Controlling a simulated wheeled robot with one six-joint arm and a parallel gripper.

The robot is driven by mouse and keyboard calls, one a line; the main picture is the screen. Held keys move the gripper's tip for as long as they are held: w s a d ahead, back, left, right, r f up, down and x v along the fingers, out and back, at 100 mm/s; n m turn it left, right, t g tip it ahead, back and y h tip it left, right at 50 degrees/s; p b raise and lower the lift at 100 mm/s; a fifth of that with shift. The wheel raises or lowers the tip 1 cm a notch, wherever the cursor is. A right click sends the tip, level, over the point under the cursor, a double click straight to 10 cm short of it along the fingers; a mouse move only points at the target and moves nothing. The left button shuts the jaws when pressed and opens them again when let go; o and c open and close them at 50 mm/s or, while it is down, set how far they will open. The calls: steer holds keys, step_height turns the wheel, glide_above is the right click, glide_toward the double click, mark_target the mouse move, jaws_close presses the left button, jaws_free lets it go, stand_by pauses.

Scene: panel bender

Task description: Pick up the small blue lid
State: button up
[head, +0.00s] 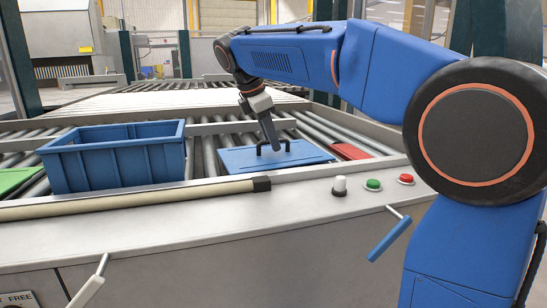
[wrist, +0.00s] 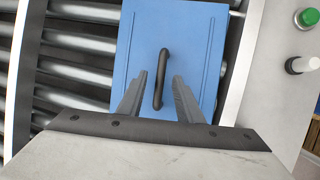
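The small blue lid (head: 240,160) lies flat on the roller conveyor, to the right of the blue crate. It has a black arched handle on top (head: 287,146). My gripper (head: 273,146) reaches down over the lid from above. In the wrist view the blue lid (wrist: 200,30) fills the middle, and its dark handle (wrist: 163,72) stands between the two fingers. The gripper (wrist: 158,82) is open, with a gap between each finger and the handle. I cannot tell exactly how far the fingertips are above the lid.
A blue crate (head: 115,163) stands on the rollers at left, with a green flat piece (head: 12,180) beyond it. A red flat piece (head: 348,151) lies right of the lid. Push buttons (head: 373,184) and a lever (head: 389,238) are at the conveyor's front edge.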

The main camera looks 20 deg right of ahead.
jaws_close()
steer(key=shift+r, duration=0.1)
step_height(320, 180, up, 10)
stand_by(0.5)
steer(key=shift+s, duration=0.1)
